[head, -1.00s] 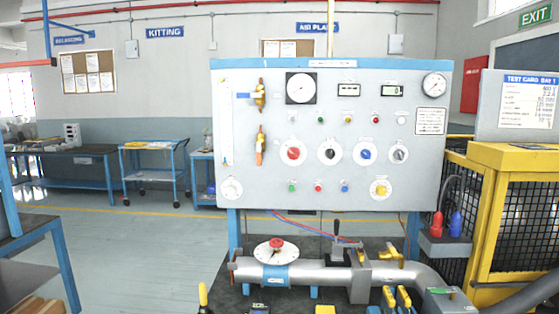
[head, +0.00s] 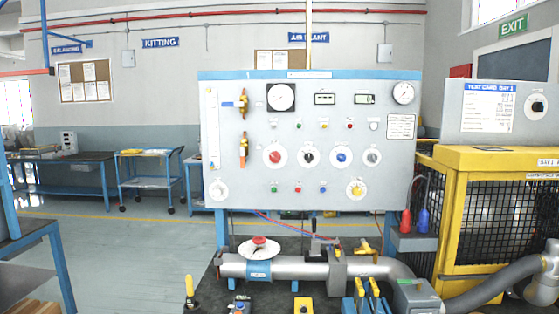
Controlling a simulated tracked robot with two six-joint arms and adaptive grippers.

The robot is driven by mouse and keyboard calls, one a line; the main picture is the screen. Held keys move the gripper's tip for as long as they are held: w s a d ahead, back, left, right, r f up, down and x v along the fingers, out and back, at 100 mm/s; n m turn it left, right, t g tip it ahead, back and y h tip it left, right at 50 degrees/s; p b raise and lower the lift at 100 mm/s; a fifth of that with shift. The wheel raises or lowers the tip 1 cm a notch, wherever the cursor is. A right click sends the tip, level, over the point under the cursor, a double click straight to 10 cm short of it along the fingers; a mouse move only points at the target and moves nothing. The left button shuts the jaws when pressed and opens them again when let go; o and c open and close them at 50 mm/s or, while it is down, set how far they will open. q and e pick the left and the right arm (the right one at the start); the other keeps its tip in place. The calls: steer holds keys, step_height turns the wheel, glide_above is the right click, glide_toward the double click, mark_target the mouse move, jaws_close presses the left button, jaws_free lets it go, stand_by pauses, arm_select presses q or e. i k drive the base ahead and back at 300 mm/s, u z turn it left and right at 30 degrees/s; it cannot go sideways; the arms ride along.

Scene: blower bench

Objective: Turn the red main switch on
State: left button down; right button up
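A red rotary knob (head: 275,156) on a round white plate sits at the left of the knob row on the upright grey panel (head: 300,212) in the head view. It is the only large red knob on the panel face, and I take it for the main switch. Its pointer direction and label are too small to read. A black knob (head: 308,156), a blue knob (head: 341,156) and a grey knob (head: 373,157) stand to its right on similar plates. Neither of my grippers shows in the view, and nothing touches the red knob.
A grey pipe (head: 300,266) with a red-knobbed dial (head: 259,242) runs below the panel, above a dark bench. A yellow mesh cage (head: 490,160) and grey hose (head: 478,296) stand at the right. A blue-legged table (head: 60,265) is at the left. Open floor lies behind it.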

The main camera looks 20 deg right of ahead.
mark_target(275, 156)
steer(key=i, duration=0.9)
steer(key=u, duration=0.05)
